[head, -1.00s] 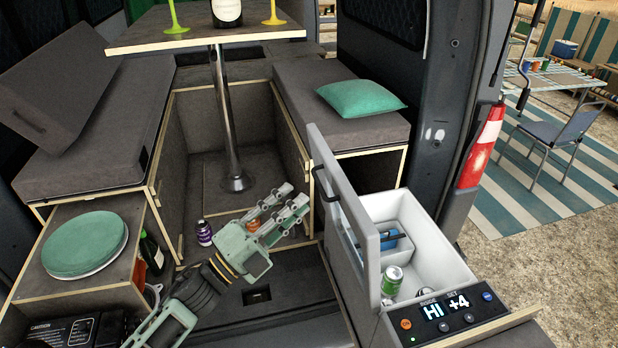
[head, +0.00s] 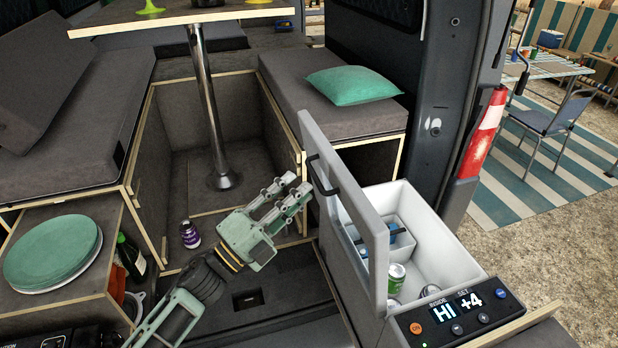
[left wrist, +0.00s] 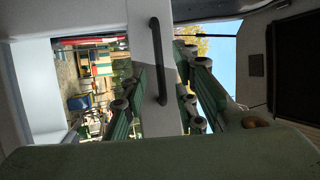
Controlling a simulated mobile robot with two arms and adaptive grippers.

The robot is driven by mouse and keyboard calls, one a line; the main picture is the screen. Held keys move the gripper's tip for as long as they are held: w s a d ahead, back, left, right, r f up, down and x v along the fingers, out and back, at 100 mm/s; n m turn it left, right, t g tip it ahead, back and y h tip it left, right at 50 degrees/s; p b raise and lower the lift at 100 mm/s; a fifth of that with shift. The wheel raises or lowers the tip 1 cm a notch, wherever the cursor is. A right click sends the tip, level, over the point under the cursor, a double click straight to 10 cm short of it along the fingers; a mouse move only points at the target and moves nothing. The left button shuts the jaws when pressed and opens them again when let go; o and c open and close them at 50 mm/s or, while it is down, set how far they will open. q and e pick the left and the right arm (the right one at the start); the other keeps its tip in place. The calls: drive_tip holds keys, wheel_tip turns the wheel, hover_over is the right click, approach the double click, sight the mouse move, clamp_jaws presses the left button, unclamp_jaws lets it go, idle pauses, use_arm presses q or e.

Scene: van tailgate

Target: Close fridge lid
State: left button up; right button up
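The fridge lid (head: 345,215) is a grey panel standing raised, nearly upright, along the left side of the open white fridge box (head: 430,215). A black handle (head: 322,176) is on the lid's outer, left face. My left gripper (head: 294,190) is just left of the handle, pointing at the lid, open and empty. In the left wrist view the lid (left wrist: 157,30) and its handle (left wrist: 161,60) show between the two spread fingers. I cannot tell whether a finger touches the lid. My right gripper is not in view.
The fridge holds a green can (head: 396,276) and a blue item; its control panel (head: 455,312) is at the front. A purple can (head: 190,234) stands on the floor left of my gripper. A bench with a green cushion (head: 352,86) is behind the lid.

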use_arm(q)
drive_tip(key=p+x, duration=0.1)
drive_tip(key=x, duration=0.3)
drive_tip(key=shift+w+d, duration=0.1)
drive_tip(key=shift+c, duration=0.6)
drive_tip(key=shift+f, duration=0.1)
clamp_jaws()
